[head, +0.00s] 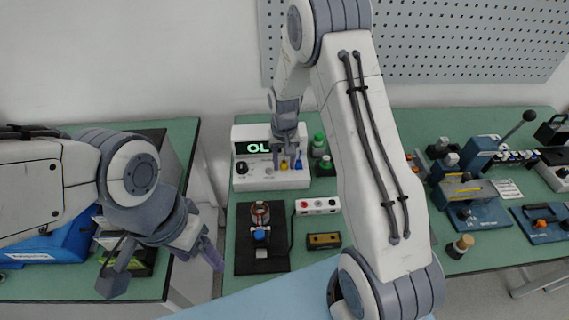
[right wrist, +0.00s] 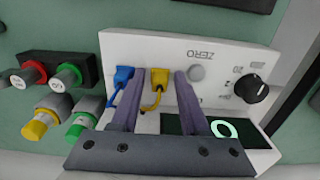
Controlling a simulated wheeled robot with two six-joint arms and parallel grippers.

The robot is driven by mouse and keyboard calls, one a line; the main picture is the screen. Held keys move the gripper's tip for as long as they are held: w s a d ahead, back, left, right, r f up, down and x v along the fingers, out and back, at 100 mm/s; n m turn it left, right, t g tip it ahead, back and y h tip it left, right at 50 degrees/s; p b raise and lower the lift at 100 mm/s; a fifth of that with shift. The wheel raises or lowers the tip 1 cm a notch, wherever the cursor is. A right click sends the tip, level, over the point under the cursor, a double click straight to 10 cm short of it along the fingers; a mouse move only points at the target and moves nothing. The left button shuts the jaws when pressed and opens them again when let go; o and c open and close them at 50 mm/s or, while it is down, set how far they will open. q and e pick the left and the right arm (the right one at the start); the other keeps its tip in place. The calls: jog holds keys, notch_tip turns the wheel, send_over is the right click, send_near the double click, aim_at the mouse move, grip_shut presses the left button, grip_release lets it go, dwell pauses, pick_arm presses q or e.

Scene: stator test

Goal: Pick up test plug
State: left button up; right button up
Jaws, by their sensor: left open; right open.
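The white tester (head: 245,178) stands at the back of the middle bench, its display showing "OL". A yellow test plug (right wrist: 157,84) and a blue test plug (right wrist: 122,77) sit on its front panel. The yellow plug (head: 284,164) and the blue plug (head: 298,163) look small in the head view. My right gripper (right wrist: 158,95) is open at the panel, with the yellow plug between its two fingers and the blue plug just outside the left finger. Contact with the yellow plug cannot be told. My left gripper (head: 163,270) is open and empty at the left, away from the tester.
Red, green and yellow capped terminals (right wrist: 60,100) stand beside the tester. A stator on a dark mat (head: 262,262), a small white box (head: 317,206) and a brown block (head: 324,240) lie in front. Clamping fixtures (head: 470,190) fill the right bench.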

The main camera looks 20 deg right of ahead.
aim_at(286, 162)
jog(key=shift+c, duration=0.3)
grip_shut()
jog(key=shift+r, duration=0.15)
jog(key=shift+r, duration=0.25)
jog(key=r, duration=0.1)
jog(key=r+b, duration=0.1)
jog(key=r, duration=0.1)
jog(key=shift+s+d+r, duration=0.15)
jog(key=shift+d+r, duration=0.1)
jog(key=shift+r, duration=0.1)
jog(key=s+d+r+b, duration=0.2)
jog(key=s+d+r, duration=0.4)
jog(key=s+d, duration=0.1)
jog(key=shift+s+d+r, duration=0.3)
jog(key=shift+s+d, duration=0.1)
jog(key=shift+s, duration=0.1)
